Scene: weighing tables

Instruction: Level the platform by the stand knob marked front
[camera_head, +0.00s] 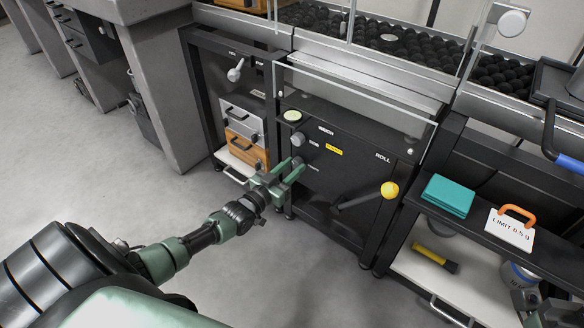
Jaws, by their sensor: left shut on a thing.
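The dark stand (350,165) is in the middle, with a flat black top. A round pale-green disc (292,115), perhaps a level, sits at its left end. Two knobs are on its front face at the left: a grey upper knob (298,139) and a lower knob (298,162). My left gripper (291,169) is at the lower knob, its green fingers shut around it and partly hiding it. The small labels beside the knobs are too small to read. A part at the bottom right corner may be my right gripper (535,303); its fingers cannot be made out.
A yellow ball-ended lever (389,190) sticks out near the "ROLL" marking. Clear panels stand above the stand top. Drawers (243,125) are at the left. Floor at left is free.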

